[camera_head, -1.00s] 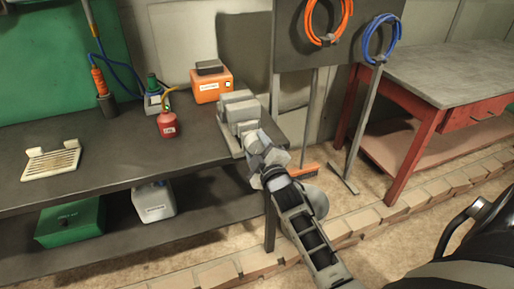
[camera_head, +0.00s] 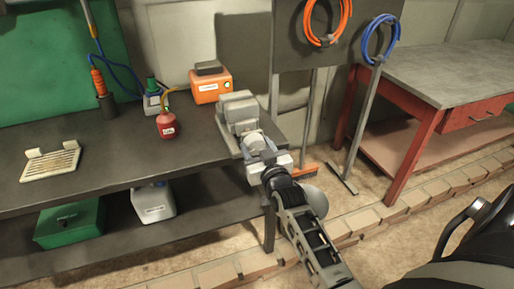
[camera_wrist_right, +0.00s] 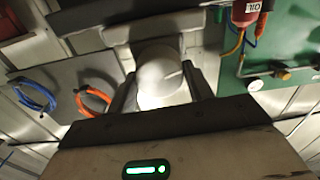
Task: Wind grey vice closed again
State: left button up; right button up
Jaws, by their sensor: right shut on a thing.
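The grey vice (camera_head: 238,105) sits on the right end of the dark workbench (camera_head: 120,172). My right gripper (camera_head: 258,152) is at the front of the vice, in line with its screw. In the right wrist view, its two fingers stand on either side of a pale round hub (camera_wrist_right: 158,76) at the vice's front and are shut on it. The vice's jaw gap cannot be made out from here. My left gripper is not in view.
An orange box (camera_head: 211,90), a red oil can (camera_head: 166,125) and a slotted pale plate (camera_head: 52,162) are on the bench. A tool panel with an orange hose (camera_head: 312,30) and a blue hose (camera_head: 366,45) stands behind. A red-framed table (camera_head: 430,75) is at right.

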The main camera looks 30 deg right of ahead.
jog(key=m, duration=0.5)
jog(key=shift+m, duration=0.3)
jog(key=m, duration=0.5)
jog(key=shift+d+f, duration=0.1)
jog(key=m, duration=0.5)
jog(key=shift+m, duration=0.4)
jog(key=m, duration=0.4)
jog(key=shift+f+m, duration=0.1)
jog(key=shift+m, duration=0.3)
jog(key=o, duration=1)
